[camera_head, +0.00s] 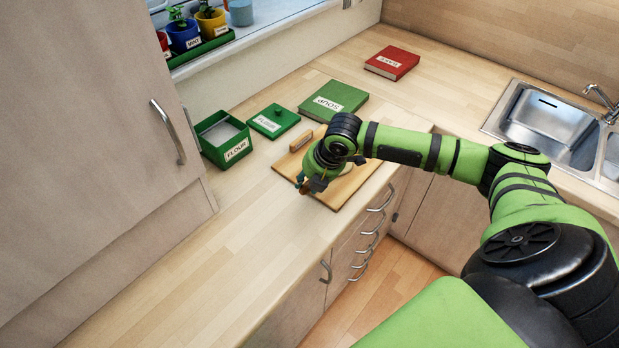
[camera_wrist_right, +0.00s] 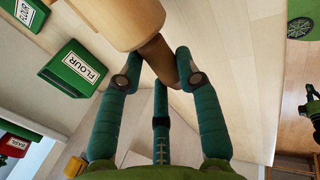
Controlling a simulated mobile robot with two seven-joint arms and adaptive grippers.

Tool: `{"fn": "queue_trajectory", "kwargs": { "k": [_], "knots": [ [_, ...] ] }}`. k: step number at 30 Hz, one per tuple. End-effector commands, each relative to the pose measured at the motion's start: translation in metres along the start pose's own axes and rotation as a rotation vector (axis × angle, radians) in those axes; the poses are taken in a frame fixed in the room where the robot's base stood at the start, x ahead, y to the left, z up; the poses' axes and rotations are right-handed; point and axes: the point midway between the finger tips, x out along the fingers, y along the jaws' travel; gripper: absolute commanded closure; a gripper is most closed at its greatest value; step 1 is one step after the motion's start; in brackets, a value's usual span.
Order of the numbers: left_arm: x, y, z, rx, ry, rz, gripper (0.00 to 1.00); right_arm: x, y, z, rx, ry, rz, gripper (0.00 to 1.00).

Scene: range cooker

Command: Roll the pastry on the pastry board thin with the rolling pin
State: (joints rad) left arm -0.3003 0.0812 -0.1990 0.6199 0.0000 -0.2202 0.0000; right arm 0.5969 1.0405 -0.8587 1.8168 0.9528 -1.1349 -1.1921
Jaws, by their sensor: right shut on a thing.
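The wooden pastry board (camera_head: 345,190) lies on the counter near its front edge, partly covered by my right arm. A small pale patch of pastry (camera_head: 347,169) shows beside my right wrist; the rest is hidden. My right gripper (camera_head: 308,186) is over the board's left front part. In the right wrist view its teal fingers (camera_wrist_right: 160,75) are shut on the brown handle of the rolling pin (camera_wrist_right: 112,20), whose light wooden body runs out of the picture top. In the head view the arm hides most of the pin. My left gripper is in neither view.
An open green flour box (camera_head: 226,149) and its green lid (camera_head: 273,121) stand left of and behind the board. A light wooden piece (camera_head: 301,141) shows at the board's back left. A green book (camera_head: 333,101) lies behind. The counter at front left is clear.

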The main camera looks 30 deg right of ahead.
Motion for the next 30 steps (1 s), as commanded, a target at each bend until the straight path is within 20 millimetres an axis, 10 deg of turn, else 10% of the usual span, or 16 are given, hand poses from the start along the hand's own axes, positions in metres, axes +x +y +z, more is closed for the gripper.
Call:
{"fn": "queue_trajectory", "kwargs": {
  "k": [30],
  "knots": [
    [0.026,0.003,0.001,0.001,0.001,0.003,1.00,0.051,-0.021,0.000,-0.002,-0.004,0.005,1.00]
  ]
}}
